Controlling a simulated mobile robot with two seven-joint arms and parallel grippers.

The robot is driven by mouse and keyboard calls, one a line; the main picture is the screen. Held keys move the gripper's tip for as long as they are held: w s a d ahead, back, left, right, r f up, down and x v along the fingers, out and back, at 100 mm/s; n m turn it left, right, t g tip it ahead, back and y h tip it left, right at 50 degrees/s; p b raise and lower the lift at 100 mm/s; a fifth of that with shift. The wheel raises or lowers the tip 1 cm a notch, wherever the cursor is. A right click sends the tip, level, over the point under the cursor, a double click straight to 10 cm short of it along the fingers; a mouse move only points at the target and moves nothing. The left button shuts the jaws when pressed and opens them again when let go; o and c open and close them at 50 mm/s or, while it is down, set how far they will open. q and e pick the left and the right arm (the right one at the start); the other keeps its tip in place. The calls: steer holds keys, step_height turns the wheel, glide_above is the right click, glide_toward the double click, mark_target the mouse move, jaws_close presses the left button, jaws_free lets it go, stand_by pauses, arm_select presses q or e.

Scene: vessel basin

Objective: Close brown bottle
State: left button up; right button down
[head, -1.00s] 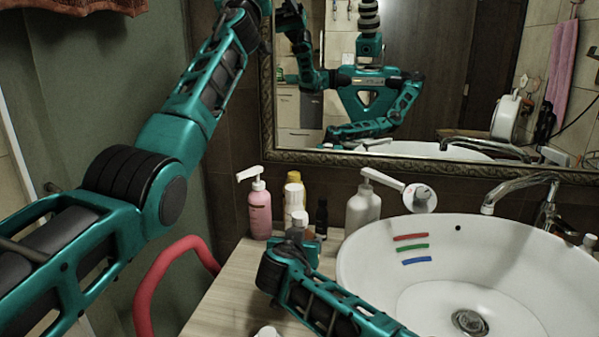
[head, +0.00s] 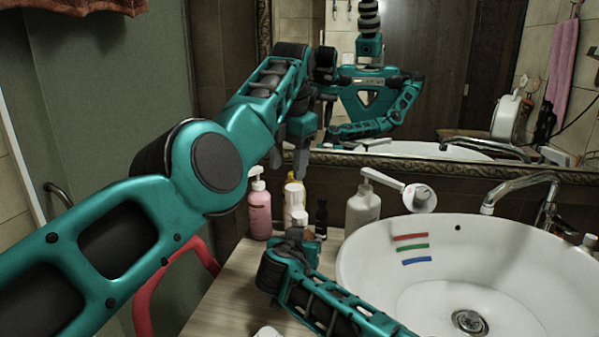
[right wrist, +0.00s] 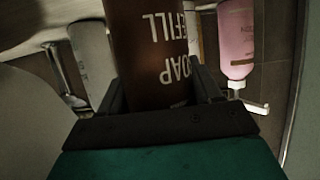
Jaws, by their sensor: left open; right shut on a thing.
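The brown bottle (right wrist: 150,50), with white "SOAP REFILL" lettering, fills the middle of the right wrist view and looks upside down there. My right gripper (right wrist: 155,95) is shut on it. In the head view my right gripper (head: 297,234) is low over the counter, and the bottle's brown body is mostly hidden. A small pale top (head: 299,217) shows just above that gripper; I cannot tell whether it belongs to the bottle. My left gripper (head: 289,160) is open and empty, pointing down above the bottles at the back of the counter.
A pink pump bottle (head: 260,212), a white bottle with yellow (head: 291,193), a small dark bottle (head: 321,217) and a grey-white pump bottle (head: 362,209) stand along the back. The basin (head: 450,250) is right. A small white object (head: 266,332) lies at the front.

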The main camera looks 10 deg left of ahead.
mark_target(301, 215)
arm_select(q)
steer(key=s+d+g, duration=0.1)
steer(key=s+d+f+g+h, duration=0.1)
steer(key=s+d, duration=0.1)
steer(key=shift+s+n, duration=0.1)
steer(key=shift+n, duration=0.3)
steer(key=shift+f, duration=3.95)
jaws_close()
jaws_free()
steer(key=shift+o, duration=0.4)
steer(key=shift+d, duration=0.1)
steer(key=shift+d, duration=0.1)
